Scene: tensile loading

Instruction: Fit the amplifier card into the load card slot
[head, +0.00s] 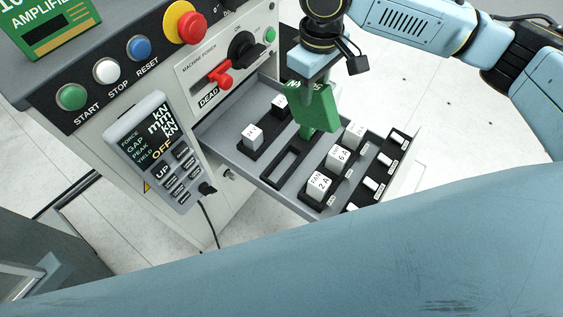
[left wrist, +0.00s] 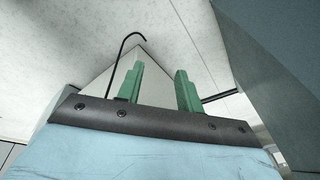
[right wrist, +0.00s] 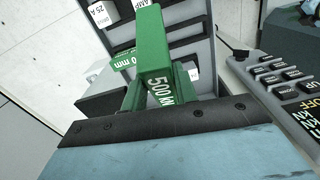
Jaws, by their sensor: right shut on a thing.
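A green amplifier card (head: 316,108) is held upright over the pulled-out drawer by my right gripper (head: 309,84). In the right wrist view the card (right wrist: 152,50) reads "500 kN" and sits between the green fingers of the right gripper (right wrist: 160,90). A long black slot (head: 285,167) in the drawer stands empty in the part that shows. The card's lower end is by the slot's far end; I cannot tell whether it touches or enters it. My left gripper (left wrist: 158,90) shows only in the left wrist view, open and empty.
The grey drawer (head: 226,139) holds white-topped modules (head: 319,186) beside the slot. A pendant (head: 153,150) hangs at the left below the button panel (head: 105,80). My blue arm fills the foreground.

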